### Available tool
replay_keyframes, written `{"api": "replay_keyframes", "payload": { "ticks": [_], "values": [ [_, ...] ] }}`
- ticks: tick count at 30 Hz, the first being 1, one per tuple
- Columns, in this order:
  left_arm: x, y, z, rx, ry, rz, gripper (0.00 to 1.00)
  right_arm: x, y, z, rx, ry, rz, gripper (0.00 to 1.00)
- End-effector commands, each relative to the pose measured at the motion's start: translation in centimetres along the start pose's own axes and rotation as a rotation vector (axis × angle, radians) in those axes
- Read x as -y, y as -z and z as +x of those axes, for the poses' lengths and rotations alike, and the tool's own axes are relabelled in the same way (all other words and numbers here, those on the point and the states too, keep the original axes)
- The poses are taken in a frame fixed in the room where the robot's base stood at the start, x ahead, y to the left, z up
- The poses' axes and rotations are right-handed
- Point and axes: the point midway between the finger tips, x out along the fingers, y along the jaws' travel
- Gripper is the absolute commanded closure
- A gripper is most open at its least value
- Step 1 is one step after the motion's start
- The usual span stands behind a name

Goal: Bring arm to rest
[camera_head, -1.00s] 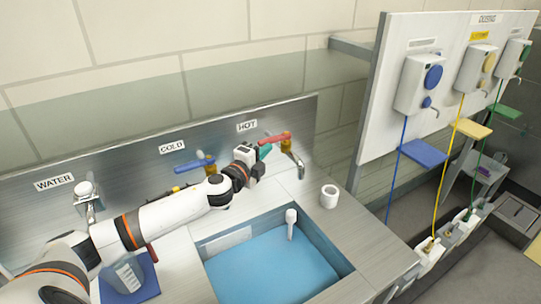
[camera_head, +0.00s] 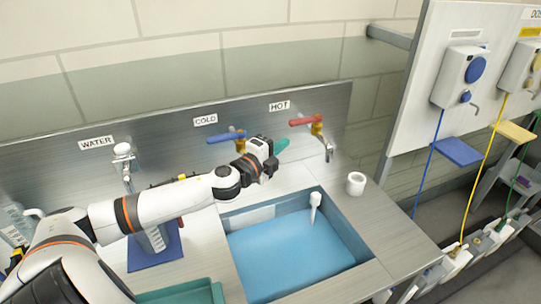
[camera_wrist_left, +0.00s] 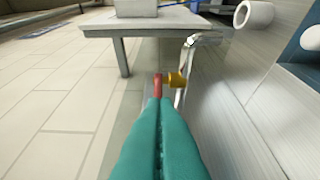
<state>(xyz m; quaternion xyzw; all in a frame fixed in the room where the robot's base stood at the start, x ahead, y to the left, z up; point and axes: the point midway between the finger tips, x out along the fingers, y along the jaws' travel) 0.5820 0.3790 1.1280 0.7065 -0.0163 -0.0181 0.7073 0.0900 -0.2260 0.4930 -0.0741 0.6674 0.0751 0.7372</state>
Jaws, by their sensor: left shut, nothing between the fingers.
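My left arm comes in from the left across the counter in the head view. Its gripper (camera_head: 283,145) is shut and empty, with teal fingers together, above the back of the counter between the cold and hot taps. In the left wrist view the closed teal fingers (camera_wrist_left: 158,120) point toward the hot tap's red lever, with a gap in the head view. The hot tap (camera_head: 317,129) has a red lever, a yellow body and a metal spout. It also shows in the left wrist view (camera_wrist_left: 176,80). My right gripper is not in view.
The cold tap (camera_head: 238,143) with its blue lever stands close behind the gripper. A blue-bottomed basin (camera_head: 285,262) lies in front. A white cup (camera_head: 355,184) stands right of it. A clear jug (camera_head: 152,238) stands under the water tap (camera_head: 124,164). Dispensers (camera_head: 460,78) hang at right.

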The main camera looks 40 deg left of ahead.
Motion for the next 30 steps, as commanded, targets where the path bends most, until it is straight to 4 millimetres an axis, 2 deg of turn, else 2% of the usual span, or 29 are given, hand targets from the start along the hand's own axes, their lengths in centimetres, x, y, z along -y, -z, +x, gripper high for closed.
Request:
{"api": "replay_keyframes", "payload": {
  "ticks": [1,7,19,23,30],
  "values": [
    [0.5,0.1,-0.8,0.004,0.004,0.004,1.00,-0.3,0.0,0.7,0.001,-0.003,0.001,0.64],
    [0.3,0.6,-2.6,0.002,0.003,0.001,1.00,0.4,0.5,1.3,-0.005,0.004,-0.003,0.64],
    [-0.1,0.7,-3.3,0.003,0.000,0.000,1.00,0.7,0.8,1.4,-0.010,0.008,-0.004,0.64],
    [-1.5,0.7,-3.2,0.002,-0.001,0.001,1.00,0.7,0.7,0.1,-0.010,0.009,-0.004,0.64],
    [-5.5,0.7,-3.2,0.002,0.000,0.001,1.00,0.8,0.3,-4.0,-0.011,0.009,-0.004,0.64]
  ]
}}
